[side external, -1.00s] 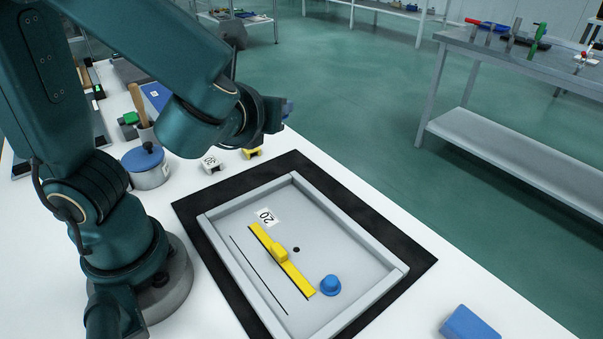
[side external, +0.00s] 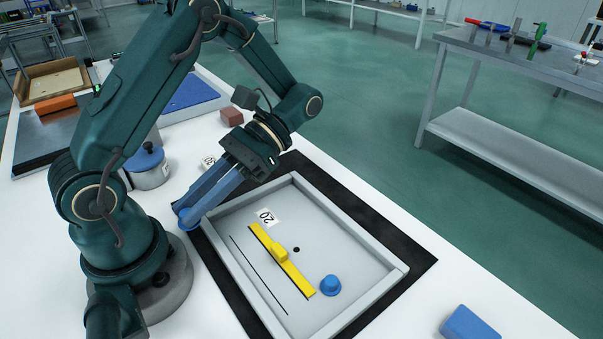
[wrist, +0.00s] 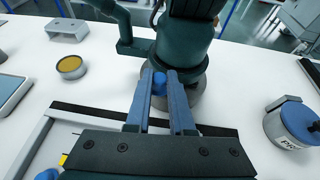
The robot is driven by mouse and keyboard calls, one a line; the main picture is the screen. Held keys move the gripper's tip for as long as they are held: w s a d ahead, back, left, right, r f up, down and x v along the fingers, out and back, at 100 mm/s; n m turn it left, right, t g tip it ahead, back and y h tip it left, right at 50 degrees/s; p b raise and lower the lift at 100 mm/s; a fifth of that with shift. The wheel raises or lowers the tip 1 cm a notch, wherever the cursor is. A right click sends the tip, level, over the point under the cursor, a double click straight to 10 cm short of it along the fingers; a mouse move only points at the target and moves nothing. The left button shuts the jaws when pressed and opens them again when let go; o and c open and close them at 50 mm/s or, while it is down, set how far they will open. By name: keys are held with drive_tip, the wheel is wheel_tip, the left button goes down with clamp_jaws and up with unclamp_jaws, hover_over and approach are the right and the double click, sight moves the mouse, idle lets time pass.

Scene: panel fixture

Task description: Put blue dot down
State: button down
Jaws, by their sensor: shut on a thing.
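My gripper (side external: 188,212) has long blue fingers and is shut on a blue dot, a small blue piece at its tips. In the side view the held dot (side external: 190,226) shows just below the fingertips, near the tray's left corner, beside my base; I cannot tell its height. In the wrist view the held dot (wrist: 159,83) sits between the fingertips. Another blue dot with a raised knob (side external: 330,286) rests in the grey tray (side external: 377,288), near its front right. A yellow bar with a grip block (side external: 281,258) lies in the tray to its left.
The tray has a raised rim, a "20" label (side external: 267,217), a dark hole (side external: 296,250) and a black line. A blue-lidded pot (side external: 148,165) stands behind my base. A blue block (side external: 470,324) lies at the front right. White table is bare between it and the tray's mat.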

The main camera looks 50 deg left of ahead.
drive_tip(key=w+r+n+t+h, duration=0.2)
drive_tip(key=w+n+t+h, duration=0.4)
drive_tip(key=n+h, duration=0.45)
drive_tip(key=w+a+n+t+h, duration=0.1)
drive_tip(key=w+a+n+t, duration=0.15)
drive_tip(key=n+t, duration=0.4)
drive_tip(key=t, duration=0.1)
hover_over(291, 244)
drive_tip(key=shift+h, duration=0.35)
wheel_tip(291, 244, down, 8)
drive_tip(key=shift+f, duration=2.1)
drive_tip(key=c, duration=1.1)
unclamp_jaws()
